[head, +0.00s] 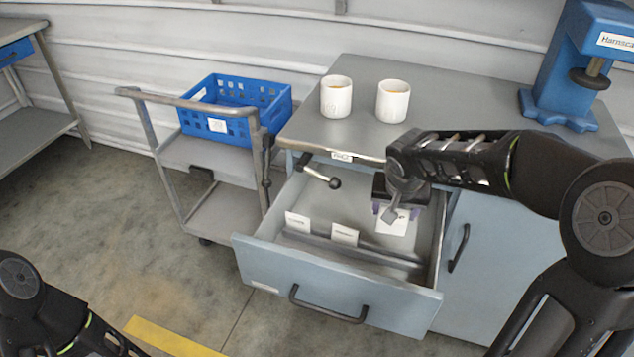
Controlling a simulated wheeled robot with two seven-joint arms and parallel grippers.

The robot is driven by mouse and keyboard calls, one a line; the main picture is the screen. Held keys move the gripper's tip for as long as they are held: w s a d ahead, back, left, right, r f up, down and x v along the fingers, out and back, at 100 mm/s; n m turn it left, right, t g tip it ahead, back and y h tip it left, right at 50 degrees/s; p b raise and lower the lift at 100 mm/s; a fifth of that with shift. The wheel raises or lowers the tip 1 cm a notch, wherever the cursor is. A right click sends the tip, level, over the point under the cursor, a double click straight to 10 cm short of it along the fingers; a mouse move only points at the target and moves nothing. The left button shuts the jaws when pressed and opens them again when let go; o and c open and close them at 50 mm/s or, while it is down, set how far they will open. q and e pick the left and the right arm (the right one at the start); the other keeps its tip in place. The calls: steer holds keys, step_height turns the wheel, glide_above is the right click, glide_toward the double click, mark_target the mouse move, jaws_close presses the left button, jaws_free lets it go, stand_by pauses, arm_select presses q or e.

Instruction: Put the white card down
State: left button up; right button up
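A white card (390,227) shows at the right side of the open drawer (335,291), just below and behind my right gripper's finger. My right gripper (394,212) reaches in from the right over the drawer, pointing down, and appears shut on this card. The finger covers part of the card, and I cannot tell whether its lower edge touches the drawer. Two other white cards, one on the left (297,222) and one in the middle (345,234), stand along a divider in the drawer. My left arm is at the lower left, its fingertips outside the picture.
Two white cups (336,97) stand on the grey cabinet top (375,70), with a blue press (575,65) at the right. A dark purple item (381,208) is partly hidden behind my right gripper. A trolley (215,215) with a blue crate (215,123) stands left of the drawer.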

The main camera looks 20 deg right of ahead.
steer(key=w+a+r+n+y+p, duration=0.1)
steer(key=a+r+n+p, duration=0.2)
steer(key=a, duration=0.4)
steer(key=w+a+r+n+y+p, duration=0.1)
steer(key=w+a+r+n+p, duration=0.1)
steer(key=a+r, duration=0.4)
steer(key=shift+a+r+n+t+p, duration=0.35)
steer(key=shift+a+n+p, duration=0.2)
steer(key=shift+a, duration=0.45)
steer(key=shift+a, duration=0.1)
